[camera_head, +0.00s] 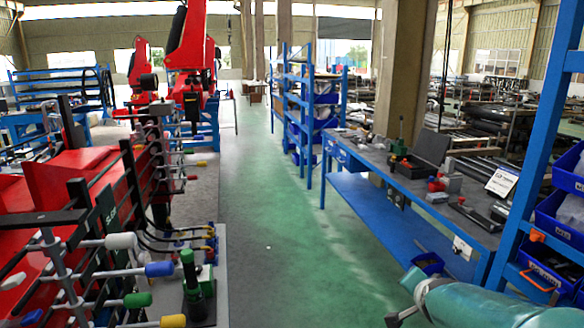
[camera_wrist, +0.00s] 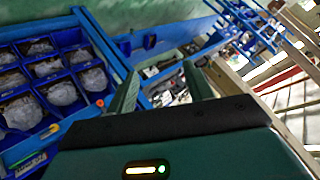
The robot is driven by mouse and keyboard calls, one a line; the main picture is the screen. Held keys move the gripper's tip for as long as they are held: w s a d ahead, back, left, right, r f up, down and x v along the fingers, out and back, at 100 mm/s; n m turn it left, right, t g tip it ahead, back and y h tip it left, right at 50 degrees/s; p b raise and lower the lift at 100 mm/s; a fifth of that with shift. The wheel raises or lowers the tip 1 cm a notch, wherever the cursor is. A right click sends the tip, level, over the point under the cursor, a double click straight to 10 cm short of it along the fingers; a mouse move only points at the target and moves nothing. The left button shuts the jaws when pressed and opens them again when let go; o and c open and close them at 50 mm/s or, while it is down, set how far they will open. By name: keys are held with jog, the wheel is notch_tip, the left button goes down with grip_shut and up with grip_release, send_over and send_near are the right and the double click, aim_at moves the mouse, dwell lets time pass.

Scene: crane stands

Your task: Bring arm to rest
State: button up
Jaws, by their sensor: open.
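My gripper (camera_wrist: 163,92) shows in the wrist view with its two green fingers apart. It is open, and nothing is between the fingers. Behind it in that view is a blue rack with bins (camera_wrist: 62,92), to its left. In the head view a teal part of my arm shows at the bottom right, beside the blue rack (camera_head: 540,130). The fingers do not show clearly in the head view.
A workbench (camera_head: 375,165) with a blue frame stands right of the green aisle (camera_head: 285,235). The aisle floor is clear. A stand with coloured knobs (camera_head: 120,240) fills the left side. Blue shelves (camera_head: 305,110) stand farther back. Blue bins (camera_head: 560,220) are close at the right.

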jog(key=s+a+r+n+g+y, duration=0.3)
jog(key=s+a+n, duration=0.8)
jog(key=s+a, duration=0.5)
jog(key=s+r+g, duration=0.1)
jog(key=s, duration=0.3)
jog(key=c, duration=0.3)
jog(key=shift+d, duration=0.1)
jog(key=shift+c, duration=0.2)
jog(key=shift+d, duration=0.15)
